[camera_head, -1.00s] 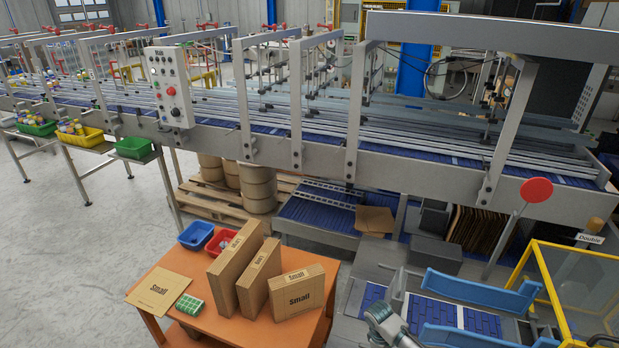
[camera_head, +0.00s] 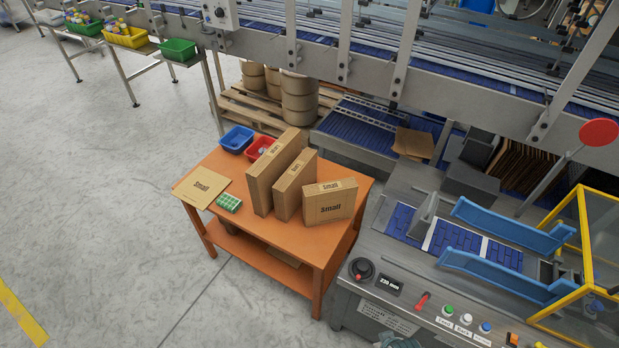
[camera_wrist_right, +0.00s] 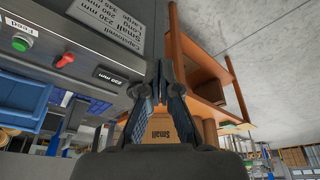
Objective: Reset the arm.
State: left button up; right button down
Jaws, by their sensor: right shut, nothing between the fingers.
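My right gripper (camera_wrist_right: 158,75) shows in the right wrist view. Its two dark fingers come together at the tips with nothing between them. The wrist view is turned over, and the fingers stand in front of the orange table (camera_wrist_right: 195,50) and the machine's control panel (camera_wrist_right: 85,50). A carton marked Small (camera_wrist_right: 172,132) shows beyond the fingers, partly hidden by them. My left gripper is in neither view.
In the head view, the orange table (camera_head: 285,245) holds several cartons (camera_head: 330,202), a blue bin (camera_head: 237,138) and a red bin (camera_head: 259,148). The case packer has blue rails (camera_head: 510,225), a yellow-framed guard (camera_head: 585,230) and a red disc (camera_head: 599,132). Grey floor (camera_head: 90,190) at left is clear.

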jog(key=s+d+f+g+b, duration=0.1)
jog(key=s+f+b, duration=0.15)
jog(key=f, duration=1.35)
jog(key=s+d+f+b, duration=0.1)
jog(key=s+f, duration=0.2)
jog(key=f, duration=1.3)
jog(key=s+d+f+g+b, duration=0.1)
jog(key=s+d+f+b, duration=0.1)
jog(key=s+f, duration=1.3)
jog(key=shift+s+d+h, duration=0.3)
